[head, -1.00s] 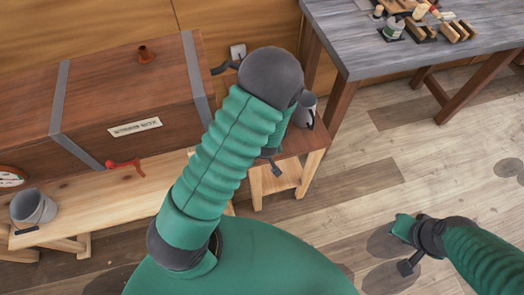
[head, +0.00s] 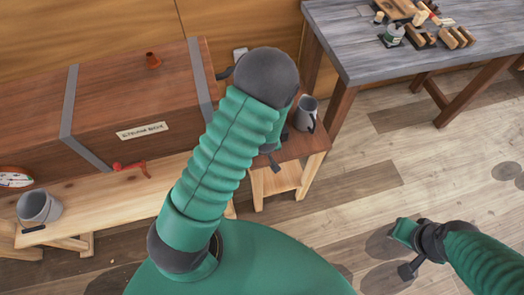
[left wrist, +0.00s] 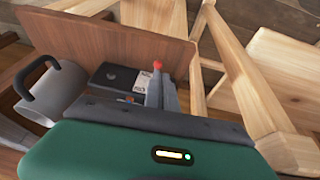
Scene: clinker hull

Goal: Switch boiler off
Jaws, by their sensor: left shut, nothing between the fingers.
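My left gripper (left wrist: 160,95) is shut and empty in the left wrist view. Its grey fingers lie just beside a small dark box with a white label (left wrist: 120,77), on a wooden surface. A small red tip (left wrist: 157,65) shows right at the fingertips; I cannot tell whether they touch it. In the head view my left arm hides most of this gripper and the dark box. No part is clearly readable as the boiler. My right gripper (head: 405,248) hangs over the floor at the lower right, away from everything; its fingers are unclear.
A grey mug (head: 306,114) stands on the small wooden stand (head: 305,145), close to my left gripper. A workbench (head: 370,50) stands behind right.

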